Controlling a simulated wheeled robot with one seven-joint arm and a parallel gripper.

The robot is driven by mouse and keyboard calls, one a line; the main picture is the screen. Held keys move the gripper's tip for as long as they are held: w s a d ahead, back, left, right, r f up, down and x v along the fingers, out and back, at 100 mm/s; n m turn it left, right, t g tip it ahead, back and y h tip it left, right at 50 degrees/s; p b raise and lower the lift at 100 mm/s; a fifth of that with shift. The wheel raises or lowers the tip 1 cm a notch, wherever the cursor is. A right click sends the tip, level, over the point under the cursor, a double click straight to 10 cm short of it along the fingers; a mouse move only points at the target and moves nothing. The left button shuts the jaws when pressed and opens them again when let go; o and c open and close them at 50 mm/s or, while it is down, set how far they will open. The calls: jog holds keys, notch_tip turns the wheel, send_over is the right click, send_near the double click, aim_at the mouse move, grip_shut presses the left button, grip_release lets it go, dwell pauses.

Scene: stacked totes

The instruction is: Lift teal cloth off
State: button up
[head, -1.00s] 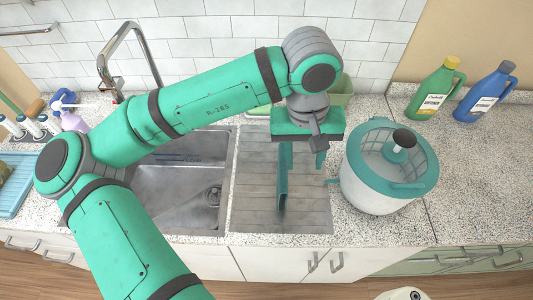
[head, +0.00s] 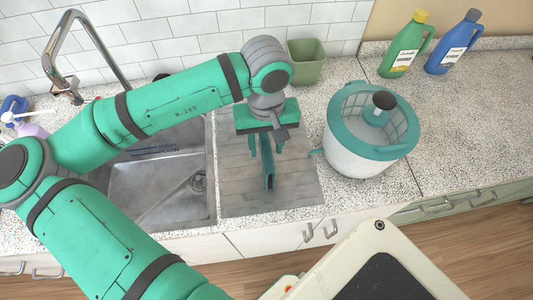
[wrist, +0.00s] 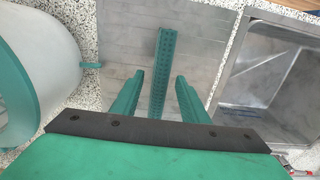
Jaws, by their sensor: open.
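A narrow teal dotted strip (wrist: 161,75) stands out over the grey drainboard (wrist: 205,60). It also shows in the head view (head: 269,172). It looks upright and stiff; I cannot tell whether it is the teal cloth draped over something, and no other cloth shows. My gripper (head: 266,150) points down above the drainboard with its jaws apart. In the wrist view my gripper (wrist: 159,78) has one teal finger on each side of the strip, with visible gaps. The lower end of the strip is partly hidden by my gripper in the wrist view.
A white and teal salad-spinner-like pot (head: 360,150) stands right of the drainboard. The steel sink (head: 160,188) and tap (head: 75,62) are on the left. A green tub (head: 306,62), green bottle (head: 404,45) and blue bottle (head: 453,42) stand behind. The right counter is clear.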

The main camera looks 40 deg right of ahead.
jog(key=shift+f, duration=1.2)
grip_shut()
jog(key=shift+r, duration=0.1)
